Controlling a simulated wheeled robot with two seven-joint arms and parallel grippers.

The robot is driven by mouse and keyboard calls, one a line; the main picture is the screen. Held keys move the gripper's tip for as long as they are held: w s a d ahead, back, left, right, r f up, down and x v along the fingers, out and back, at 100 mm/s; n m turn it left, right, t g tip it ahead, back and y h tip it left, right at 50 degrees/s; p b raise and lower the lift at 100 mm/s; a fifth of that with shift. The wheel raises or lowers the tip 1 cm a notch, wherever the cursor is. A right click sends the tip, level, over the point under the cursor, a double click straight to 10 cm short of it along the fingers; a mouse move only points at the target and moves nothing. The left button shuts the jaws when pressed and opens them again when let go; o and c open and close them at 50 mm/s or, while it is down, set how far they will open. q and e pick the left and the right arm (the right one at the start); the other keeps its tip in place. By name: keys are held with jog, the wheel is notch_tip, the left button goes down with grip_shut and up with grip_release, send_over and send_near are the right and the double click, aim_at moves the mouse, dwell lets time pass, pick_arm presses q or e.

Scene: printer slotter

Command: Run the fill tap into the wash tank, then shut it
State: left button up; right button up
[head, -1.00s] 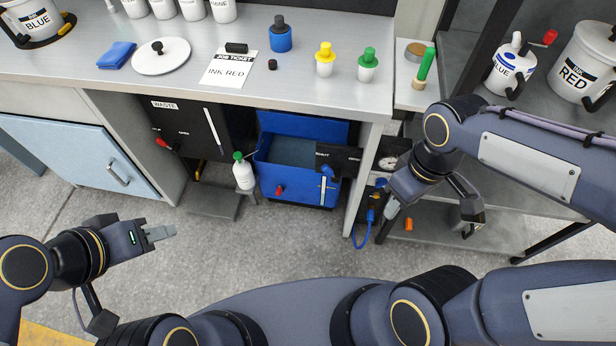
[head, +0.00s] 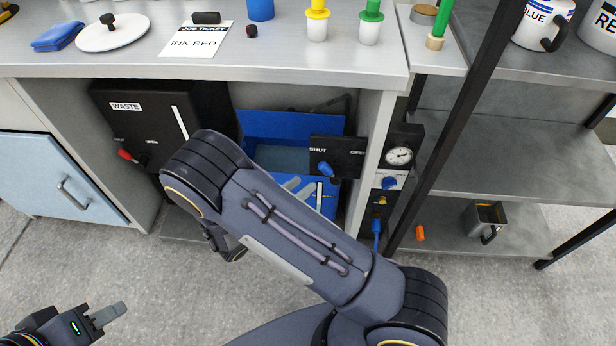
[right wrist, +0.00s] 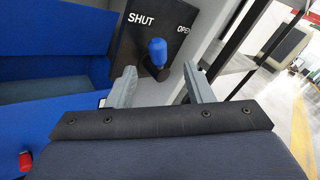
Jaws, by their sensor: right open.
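The fill tap's blue lever (head: 325,170) sits on a black panel marked SHUT at left and OPEN at right. In the head view the lever is below the word SHUT. The blue wash tank (head: 268,124) stands under the bench behind it, partly hidden by my right arm. My right gripper (head: 297,187) is open and empty, in front of the tank and just left of the lever. In the right wrist view the lever (right wrist: 158,52) shows beyond and between the open fingers (right wrist: 160,85), apart from them. My left gripper (head: 108,315) is low at left, its finger gap unclear.
A black waste unit (head: 125,105) with a red lever (head: 129,156) is left of the tank. A gauge (head: 399,156) and a blue knob (head: 389,183) are right of the tap panel, past the bench leg. Bench top (head: 250,65) overhangs the tank.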

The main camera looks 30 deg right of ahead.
aim_at(329, 170)
jog(key=b+x, duration=0.1)
jog(key=x, duration=0.6)
jog(key=shift+w+d, duration=0.2)
jog(key=shift+d, duration=0.1)
grip_shut()
